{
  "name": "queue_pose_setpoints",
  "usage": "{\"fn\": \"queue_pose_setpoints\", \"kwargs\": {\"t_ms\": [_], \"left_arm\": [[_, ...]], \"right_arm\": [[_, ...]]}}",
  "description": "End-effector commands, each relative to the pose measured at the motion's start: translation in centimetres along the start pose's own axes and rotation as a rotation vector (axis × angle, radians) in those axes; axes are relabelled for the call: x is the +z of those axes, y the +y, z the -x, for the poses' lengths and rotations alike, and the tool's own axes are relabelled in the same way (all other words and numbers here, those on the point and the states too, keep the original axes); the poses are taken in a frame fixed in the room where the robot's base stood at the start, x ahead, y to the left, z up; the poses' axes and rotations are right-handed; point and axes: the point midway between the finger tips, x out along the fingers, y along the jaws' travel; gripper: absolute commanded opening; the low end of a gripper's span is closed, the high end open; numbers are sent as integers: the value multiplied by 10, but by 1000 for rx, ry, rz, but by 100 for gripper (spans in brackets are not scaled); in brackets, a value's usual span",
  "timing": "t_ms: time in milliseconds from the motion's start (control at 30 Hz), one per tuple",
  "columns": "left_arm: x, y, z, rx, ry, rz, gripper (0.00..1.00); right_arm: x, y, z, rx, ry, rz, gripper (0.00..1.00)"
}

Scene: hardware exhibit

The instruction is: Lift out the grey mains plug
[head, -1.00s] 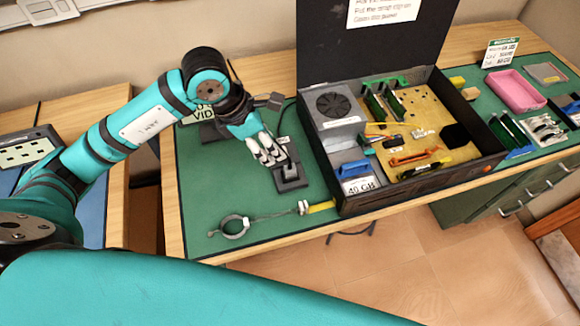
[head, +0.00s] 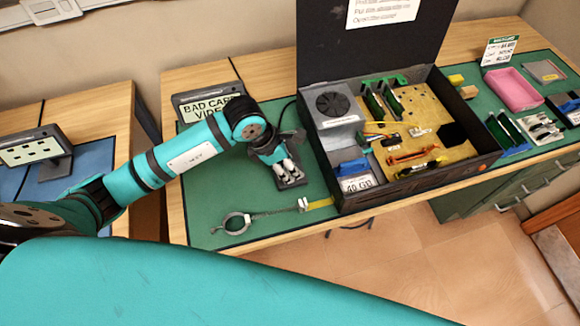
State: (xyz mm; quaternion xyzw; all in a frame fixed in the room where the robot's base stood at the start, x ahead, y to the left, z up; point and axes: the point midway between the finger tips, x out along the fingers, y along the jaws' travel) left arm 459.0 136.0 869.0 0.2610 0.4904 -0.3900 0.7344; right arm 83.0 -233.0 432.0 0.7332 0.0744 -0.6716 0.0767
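A dark grey socket block (head: 293,184) lies on the green mat, left of the open computer case. A black cable runs from behind the case toward it. My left gripper (head: 288,172) points down over this block, its pale fingertips at or just above it. The grey mains plug cannot be made out; the gripper covers much of the block. Whether the fingers are open or shut, or touch anything, is too small to tell. My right gripper is not in view.
The open computer case (head: 420,183) with its raised black lid stands just right of the gripper. A ring with a strap (head: 236,223) lies on the mat in front. A "BAD CARD VIDEO" sign (head: 208,103) stands behind. A pink tray (head: 513,90) is far right.

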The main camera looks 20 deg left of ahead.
Motion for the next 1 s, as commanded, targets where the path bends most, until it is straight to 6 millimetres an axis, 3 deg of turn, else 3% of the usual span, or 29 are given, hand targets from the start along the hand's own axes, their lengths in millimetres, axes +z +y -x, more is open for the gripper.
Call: {"fn": "queue_pose_setpoints", "kwargs": {"t_ms": [67,400,767,1000], "left_arm": [[0,0,0,0,0,0,47],[0,0,0,0,0,0,4],[2,0,4,0,-1,0,3],[11,1,26,3,-3,-2,3]], "right_arm": [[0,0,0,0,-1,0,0],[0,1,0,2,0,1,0],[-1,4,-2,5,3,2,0],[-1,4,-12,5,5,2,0]]}}
